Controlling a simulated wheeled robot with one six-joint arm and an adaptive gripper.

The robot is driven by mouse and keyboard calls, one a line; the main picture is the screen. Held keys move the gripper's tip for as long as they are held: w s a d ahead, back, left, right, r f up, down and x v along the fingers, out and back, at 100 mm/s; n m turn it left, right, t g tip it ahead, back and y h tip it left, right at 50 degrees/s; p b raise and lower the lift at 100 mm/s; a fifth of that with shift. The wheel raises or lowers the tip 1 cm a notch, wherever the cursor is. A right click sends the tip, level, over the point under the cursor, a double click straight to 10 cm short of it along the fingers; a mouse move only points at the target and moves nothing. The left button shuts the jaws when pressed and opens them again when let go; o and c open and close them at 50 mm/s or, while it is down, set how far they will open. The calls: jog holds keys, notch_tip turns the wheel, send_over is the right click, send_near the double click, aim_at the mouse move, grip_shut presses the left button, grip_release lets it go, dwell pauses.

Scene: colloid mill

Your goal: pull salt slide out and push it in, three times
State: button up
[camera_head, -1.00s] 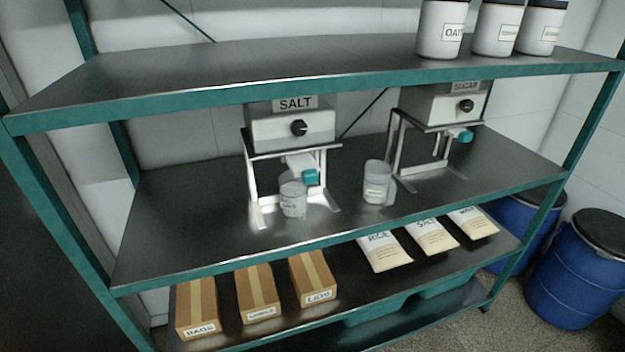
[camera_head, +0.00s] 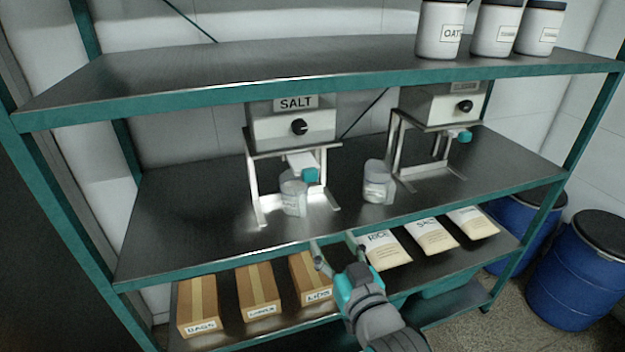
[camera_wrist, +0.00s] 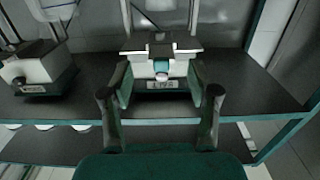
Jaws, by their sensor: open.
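The salt dispenser (camera_head: 290,127) is a grey box labelled SALT with a black knob, on a white stand on the middle shelf. The salt slide (camera_head: 310,175) shows its teal end below the box, at the front, above a clear cup (camera_head: 293,198). My gripper (camera_head: 336,243) is open and empty, in front of the shelf's front edge, lower than the slide and apart from it. In the wrist view the scene appears upside down; the teal slide end (camera_wrist: 161,69) and the SALT label lie between my open fingers (camera_wrist: 160,88).
A second dispenser (camera_head: 440,104) with a teal-ended slide stands to the right, with a clear measuring cup (camera_head: 376,184) near it. The upper shelf (camera_head: 200,75) overhangs the dispensers. Boxes (camera_head: 258,290) and bags (camera_head: 385,250) lie on the lower shelf.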

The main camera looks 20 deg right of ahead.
send_near(312, 177)
jog(key=w, duration=0.9)
jog(key=shift+w+f, duration=0.15)
jog(key=shift+w, duration=0.25)
jog(key=shift+c, duration=0.2)
grip_shut()
